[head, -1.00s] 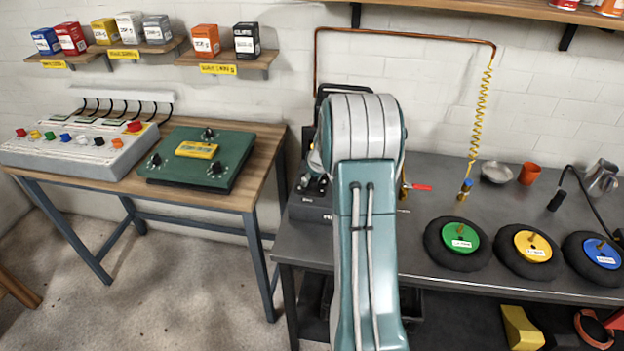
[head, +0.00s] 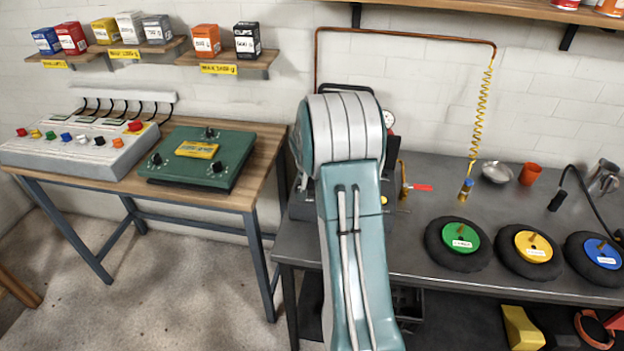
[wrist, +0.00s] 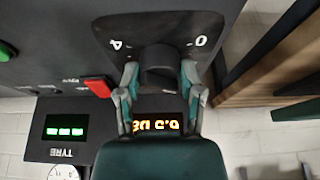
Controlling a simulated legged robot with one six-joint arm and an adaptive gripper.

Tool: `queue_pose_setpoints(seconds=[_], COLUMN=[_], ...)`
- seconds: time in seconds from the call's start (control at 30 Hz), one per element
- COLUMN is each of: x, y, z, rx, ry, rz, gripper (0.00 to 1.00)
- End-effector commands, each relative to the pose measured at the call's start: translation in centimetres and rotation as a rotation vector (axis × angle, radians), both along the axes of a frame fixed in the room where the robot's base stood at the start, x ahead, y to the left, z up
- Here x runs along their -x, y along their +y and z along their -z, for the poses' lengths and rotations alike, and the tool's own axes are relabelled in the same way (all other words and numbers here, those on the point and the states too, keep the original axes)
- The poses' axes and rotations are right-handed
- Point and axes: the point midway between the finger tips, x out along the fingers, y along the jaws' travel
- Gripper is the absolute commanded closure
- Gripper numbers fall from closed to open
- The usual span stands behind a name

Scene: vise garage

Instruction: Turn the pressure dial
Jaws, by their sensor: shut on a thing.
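The pressure dial (wrist: 160,60) is a dark round knob on a dark panel, upside down in the wrist view, with the marks 4 and 0 on either side. My gripper (wrist: 159,80) has one finger on each side of the knob and is shut on it. The panel belongs to the dark machine (head: 300,207) on the grey bench in the head view. There my arm hides the dial and the gripper.
The panel carries a red button (wrist: 99,87), a green TYRE display (wrist: 65,127) and an orange display (wrist: 155,125). A round gauge (head: 388,119) shows beside my arm. Several wheels, including a green-hubbed one (head: 459,240), lie on the grey bench (head: 420,180) at right.

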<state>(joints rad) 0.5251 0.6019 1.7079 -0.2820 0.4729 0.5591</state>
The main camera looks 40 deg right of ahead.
Motion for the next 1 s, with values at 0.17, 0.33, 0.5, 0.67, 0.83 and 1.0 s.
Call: queue_pose_setpoints(seconds=[0.17, 0.33, 0.5, 0.67, 0.83, 1.0], x=[0.04, -0.03, -0.07, -0.11, -0.18, -0.23], y=[0.21, 0.27, 0.26, 0.3, 0.28, 0.27], z=[0.33, 0.38, 0.37, 0.41, 0.43, 0.45], rx=[-0.004, -0.003, -0.004, -0.003, -0.004, -0.003], ry=[0.008, 0.007, 0.006, 0.006, 0.005, 0.005], rz=[0.148, 0.307, 0.471, 0.623, 0.786, 0.948], gripper=[0.98, 0.98, 0.98, 0.98, 0.98, 0.98])
